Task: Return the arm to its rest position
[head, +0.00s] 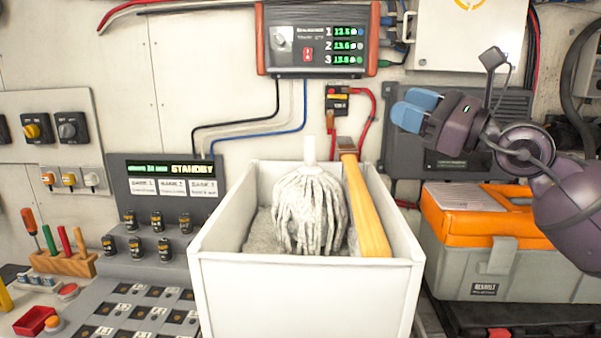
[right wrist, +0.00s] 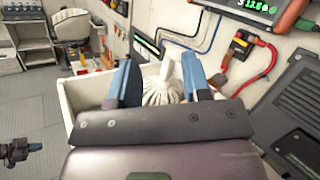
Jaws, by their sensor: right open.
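My right gripper (head: 413,108) is raised at the upper right of the head view, in front of the dark grey panel on the wall. Its two blue fingers point left toward the area above the white bin. In the right wrist view the gripper (right wrist: 158,85) shows its fingers apart with nothing held between them. The white bin (head: 305,290) stands below and to the left of the gripper, apart from it. In it are a grey string mop head (head: 308,210) and a wooden-handled tool (head: 365,210) leaning on the rim.
An orange and grey toolbox (head: 480,255) sits right of the bin, below my right arm. A charger box (head: 318,45) with cables hangs on the wall. A console (head: 165,180) reading STANDBY and a wooden rack (head: 62,262) with screwdrivers stand at the left.

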